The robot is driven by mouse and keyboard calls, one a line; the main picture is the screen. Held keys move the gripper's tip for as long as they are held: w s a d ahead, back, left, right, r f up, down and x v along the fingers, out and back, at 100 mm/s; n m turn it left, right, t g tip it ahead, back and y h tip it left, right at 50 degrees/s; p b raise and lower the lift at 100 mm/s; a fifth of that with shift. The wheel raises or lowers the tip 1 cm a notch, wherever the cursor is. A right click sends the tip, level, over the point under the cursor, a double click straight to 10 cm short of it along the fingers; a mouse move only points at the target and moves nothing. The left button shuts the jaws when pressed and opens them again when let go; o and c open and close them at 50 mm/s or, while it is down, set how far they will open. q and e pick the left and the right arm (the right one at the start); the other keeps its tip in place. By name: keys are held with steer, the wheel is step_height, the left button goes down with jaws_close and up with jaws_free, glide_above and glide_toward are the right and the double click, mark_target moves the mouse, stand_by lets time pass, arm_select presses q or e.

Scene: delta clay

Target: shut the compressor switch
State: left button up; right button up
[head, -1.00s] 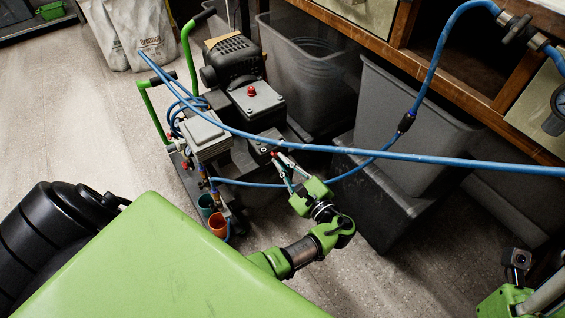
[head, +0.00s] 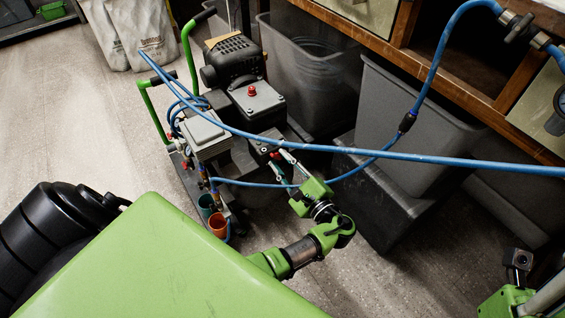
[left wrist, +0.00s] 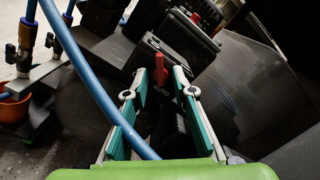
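The compressor (head: 235,62) stands on the floor left of centre in the head view. Its switch is a red lever (left wrist: 160,66) on a dark box marked AUTO, seen in the left wrist view; in the head view it is a small red spot (head: 275,155) at the box's front. My left gripper (head: 281,157) is at the switch. In the left wrist view its two teal-padded fingers (left wrist: 160,76) are apart, with the lever showing in the gap between their tips. Contact with the lever cannot be told. My right gripper's fingers are out of view; only part of that arm shows.
A blue hose (head: 330,150) crosses above the compressor box and my left arm, and passes close by the left finger in the wrist view. Grey bins (head: 400,130) stand right of the compressor, under a wooden bench (head: 440,75). Orange (head: 217,225) and teal cups sit at its front.

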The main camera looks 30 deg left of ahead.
arm_select(q)
steer(key=v, duration=0.7)
steer(key=shift+d, duration=0.25)
steer(key=shift+s, duration=0.15)
stand_by(0.3)
